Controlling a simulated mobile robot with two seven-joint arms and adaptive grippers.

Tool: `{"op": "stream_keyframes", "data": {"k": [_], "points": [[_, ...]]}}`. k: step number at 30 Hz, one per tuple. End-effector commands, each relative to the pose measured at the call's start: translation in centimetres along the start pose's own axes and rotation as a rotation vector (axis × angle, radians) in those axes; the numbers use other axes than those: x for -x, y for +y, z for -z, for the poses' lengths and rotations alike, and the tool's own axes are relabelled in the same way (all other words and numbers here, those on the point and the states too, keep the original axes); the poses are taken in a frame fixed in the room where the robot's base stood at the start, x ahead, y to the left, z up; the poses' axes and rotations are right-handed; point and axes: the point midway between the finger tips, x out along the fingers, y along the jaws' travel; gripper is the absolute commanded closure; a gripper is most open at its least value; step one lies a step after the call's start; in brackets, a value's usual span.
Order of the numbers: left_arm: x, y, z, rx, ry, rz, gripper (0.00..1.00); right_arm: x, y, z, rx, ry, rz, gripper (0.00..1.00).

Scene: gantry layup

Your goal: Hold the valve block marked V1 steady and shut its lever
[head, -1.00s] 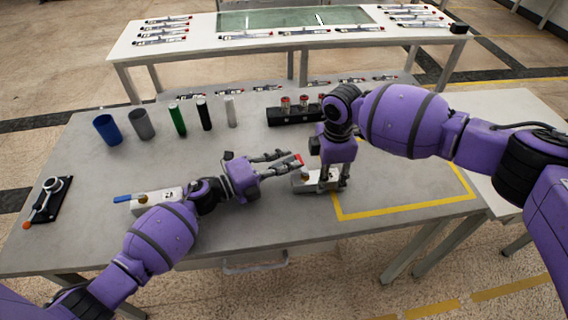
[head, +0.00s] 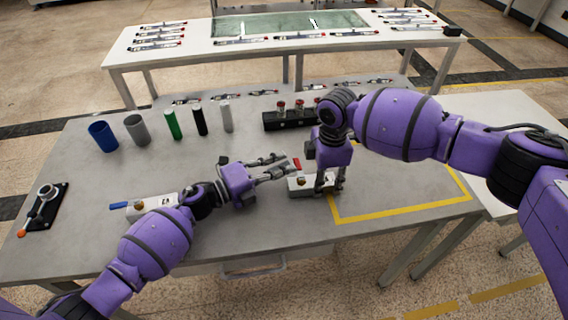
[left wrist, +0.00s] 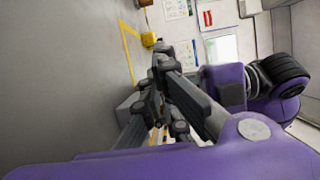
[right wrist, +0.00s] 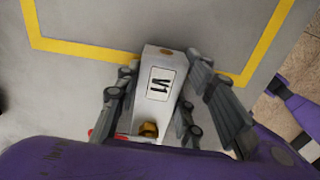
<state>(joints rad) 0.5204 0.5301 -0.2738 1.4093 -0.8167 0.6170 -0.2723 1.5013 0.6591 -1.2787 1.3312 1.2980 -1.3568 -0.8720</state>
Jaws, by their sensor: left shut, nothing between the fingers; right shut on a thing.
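The V1 valve block (right wrist: 158,85) is a pale block with a V1 label and a brass-coloured fitting. In the head view it lies on the table (head: 299,188), with its red lever (head: 297,164) sticking out at its far-left end, crosswise to the block. The lever's red tip also shows in the right wrist view (right wrist: 91,134). My right gripper (head: 328,184) points down and is shut on the block's sides. My left gripper (head: 288,164) is shut and empty, its fingertips close to the lever; whether they touch it I cannot tell.
A second valve block (head: 150,207) with a blue lever (head: 118,205) lies beside my left arm. Coloured cylinders (head: 172,124) and a dark rack (head: 288,119) stand behind. A black-based lever fixture (head: 43,208) is far left. Yellow tape (head: 405,210) bounds clear space at right.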

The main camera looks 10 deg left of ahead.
Motion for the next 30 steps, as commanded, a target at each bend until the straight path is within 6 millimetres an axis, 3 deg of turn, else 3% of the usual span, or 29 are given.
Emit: {"op": "stream_keyframes", "data": {"k": [9,15,21,28,29,30], "points": [[6.6,0.1,-0.1,0.000,-0.002,-0.004,1.00,0.0,0.0,0.0,-0.001,0.000,-0.001,1.00],[9.9,0.1,0.0,0.001,-0.001,-0.003,1.00,0.0,0.0,-0.1,-0.001,0.000,-0.001,1.00],[11.1,0.0,0.0,-0.001,0.000,0.000,1.00,0.0,0.0,-0.1,-0.001,-0.001,-0.001,1.00],[11.2,0.0,0.0,0.000,0.000,0.000,1.00,0.0,0.1,-0.1,-0.002,-0.001,-0.001,1.00],[11.2,0.0,0.0,0.000,0.000,0.000,1.00,0.0,0.1,-0.1,-0.002,-0.001,-0.001,0.62],[11.2,0.0,0.0,0.000,0.000,0.000,1.00,0.0,0.1,-0.1,-0.002,-0.001,-0.001,0.57]]}}
